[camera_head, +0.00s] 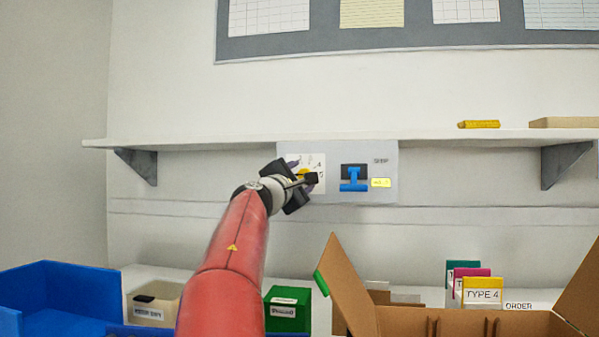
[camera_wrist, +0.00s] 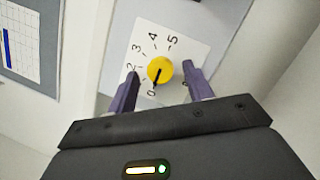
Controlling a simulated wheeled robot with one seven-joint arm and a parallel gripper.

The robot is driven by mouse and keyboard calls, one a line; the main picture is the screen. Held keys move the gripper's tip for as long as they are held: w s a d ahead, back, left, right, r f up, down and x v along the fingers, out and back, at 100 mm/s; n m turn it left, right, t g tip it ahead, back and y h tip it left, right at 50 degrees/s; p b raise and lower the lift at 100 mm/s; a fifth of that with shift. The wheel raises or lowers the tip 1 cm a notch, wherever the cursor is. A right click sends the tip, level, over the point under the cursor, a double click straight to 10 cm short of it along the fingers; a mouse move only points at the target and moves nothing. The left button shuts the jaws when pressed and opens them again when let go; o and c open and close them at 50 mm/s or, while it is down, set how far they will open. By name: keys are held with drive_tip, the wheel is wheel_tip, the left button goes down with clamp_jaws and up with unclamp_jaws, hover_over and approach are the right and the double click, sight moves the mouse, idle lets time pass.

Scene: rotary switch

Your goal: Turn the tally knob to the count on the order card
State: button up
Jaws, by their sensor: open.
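In the head view my gripper (camera_head: 303,172) covers part of the dial. A yellow card (camera_head: 483,291) reading "TYPE 4" stands in front of magenta and teal cards, next to an "ORDER" label (camera_head: 518,306).
A shelf (camera_head: 440,137) runs just above. Below stand a blue bin (camera_head: 75,285), a green box (camera_head: 288,300) and an open cardboard box (camera_head: 400,322).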

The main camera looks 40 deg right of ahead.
drive_tip(key=c, duration=1)
drive_tip(key=shift+o, duration=0.2)
drive_tip(key=shift+m, duration=0.4)
drive_tip(key=m, duration=0.1)
drive_tip(key=m+g+p, duration=0.1)
drive_tip(key=m, duration=0.1)
drive_tip(key=shift+w+r, duration=0.1)
drive_tip(key=shift+r, duration=0.1)
drive_tip(key=m+g+y, duration=0.1)
drive_tip(key=m, duration=0.2)
drive_tip(key=shift+r+m+p, duration=0.1)
drive_tip(key=shift+m+p, duration=0.25)
drive_tip(key=shift+m, duration=0.05)
drive_tip(key=m+y, duration=0.1)
drive_tip(key=m, duration=0.2)
drive_tip(key=shift+r+g, duration=0.1)
drive_tip(key=shift+g, duration=0.2)
drive_tip(key=shift+r+m+y, duration=0.1)
drive_tip(key=shift+m+y, duration=0.5)
drive_tip(key=shift+m, duration=1.2)
